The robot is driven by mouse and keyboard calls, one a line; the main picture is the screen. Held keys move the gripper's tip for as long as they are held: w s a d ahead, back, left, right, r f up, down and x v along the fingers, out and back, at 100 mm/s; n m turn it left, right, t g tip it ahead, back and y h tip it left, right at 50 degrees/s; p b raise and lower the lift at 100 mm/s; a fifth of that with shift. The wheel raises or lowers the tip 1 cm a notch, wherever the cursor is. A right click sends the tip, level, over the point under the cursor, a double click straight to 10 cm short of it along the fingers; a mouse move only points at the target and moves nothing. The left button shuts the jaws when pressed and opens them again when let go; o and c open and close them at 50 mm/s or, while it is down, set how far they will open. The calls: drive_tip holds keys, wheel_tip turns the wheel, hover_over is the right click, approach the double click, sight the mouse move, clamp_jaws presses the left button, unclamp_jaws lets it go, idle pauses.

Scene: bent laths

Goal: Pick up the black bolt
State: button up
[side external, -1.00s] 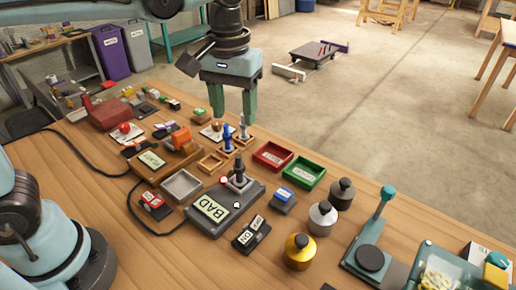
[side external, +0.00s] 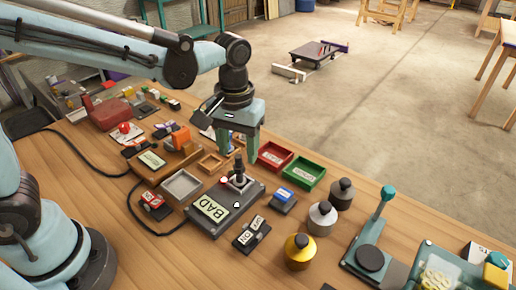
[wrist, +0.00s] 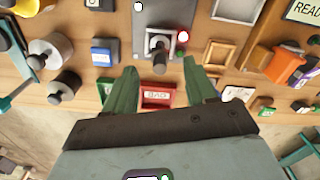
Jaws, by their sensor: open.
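The black bolt (side external: 239,166) stands upright on the grey box with the BAD display (side external: 211,211) in the side external view. My gripper (side external: 238,153) is open and empty, pointing down, just behind and above the bolt in the side view. Its two green fingers also show in the wrist view (wrist: 161,72). I cannot tell the exact gap to the bolt; nothing is between the fingers' grip.
A red tray (side external: 273,157) and a green tray (side external: 304,172) lie right of the gripper. A grey tray (side external: 181,187) and an orange part (side external: 182,138) lie left. Silver (side external: 322,217) and brass (side external: 299,251) weights stand at the front right.

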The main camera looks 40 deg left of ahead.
sight(238, 156)
drive_tip(key=shift+f, duration=1.5)
clamp_jaws()
